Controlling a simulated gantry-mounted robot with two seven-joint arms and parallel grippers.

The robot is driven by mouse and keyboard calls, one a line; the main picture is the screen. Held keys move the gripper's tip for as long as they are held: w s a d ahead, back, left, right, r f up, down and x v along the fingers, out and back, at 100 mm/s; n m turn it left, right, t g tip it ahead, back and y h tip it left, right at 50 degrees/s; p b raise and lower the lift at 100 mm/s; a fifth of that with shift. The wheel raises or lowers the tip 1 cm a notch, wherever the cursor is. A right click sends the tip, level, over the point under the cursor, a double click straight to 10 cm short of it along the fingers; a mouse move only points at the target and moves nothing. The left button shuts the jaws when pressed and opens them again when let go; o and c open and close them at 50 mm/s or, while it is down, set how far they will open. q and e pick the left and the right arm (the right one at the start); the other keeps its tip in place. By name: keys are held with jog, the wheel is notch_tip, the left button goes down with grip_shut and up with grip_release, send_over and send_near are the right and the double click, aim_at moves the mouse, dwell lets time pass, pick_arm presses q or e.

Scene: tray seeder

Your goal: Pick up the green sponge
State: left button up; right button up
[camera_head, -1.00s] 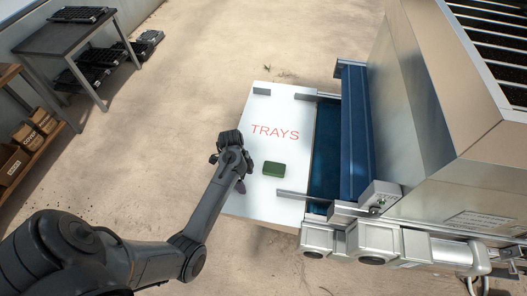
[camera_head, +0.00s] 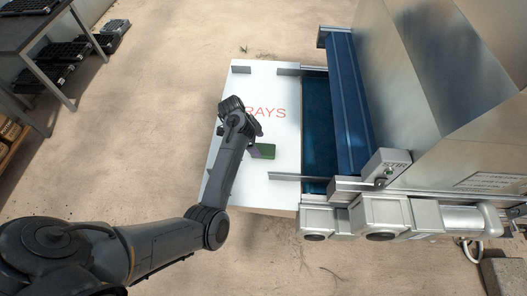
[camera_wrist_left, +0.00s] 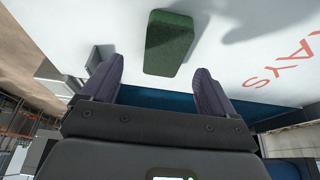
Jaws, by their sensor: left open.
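The green sponge (camera_head: 266,151) lies on the white board marked TRAYS. In the head view my left gripper (camera_head: 253,141) is at the sponge's left side, and its wrist and finger hide part of the sponge's left end. In the left wrist view the sponge (camera_wrist_left: 169,43) lies beyond the fingertips, roughly in line with the gap between them. The left gripper (camera_wrist_left: 160,68) is open, its two purple-grey fingers wide apart with nothing between them. I cannot tell how high it is above the board. My right gripper is not in view.
The white board (camera_head: 280,80) has small metal guides at its edges. A blue belt (camera_head: 318,135) and the large metal seeder (camera_head: 440,80) stand directly to its right. A dark table (camera_head: 30,25) with black trays is at the upper left. The floor between is clear.

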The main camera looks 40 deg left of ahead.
aim_at(262, 149)
pick_arm(q)
jog(key=x, duration=0.2)
jog(key=b+x, duration=0.1)
jog(key=x, duration=0.1)
jog(key=shift+w+a+f, duration=0.15)
jog(key=shift+w+f, duration=0.1)
jog(key=shift+f, duration=0.35)
jog(key=shift+f, duration=0.3)
dwell(0.4)
jog(key=c, duration=1.1)
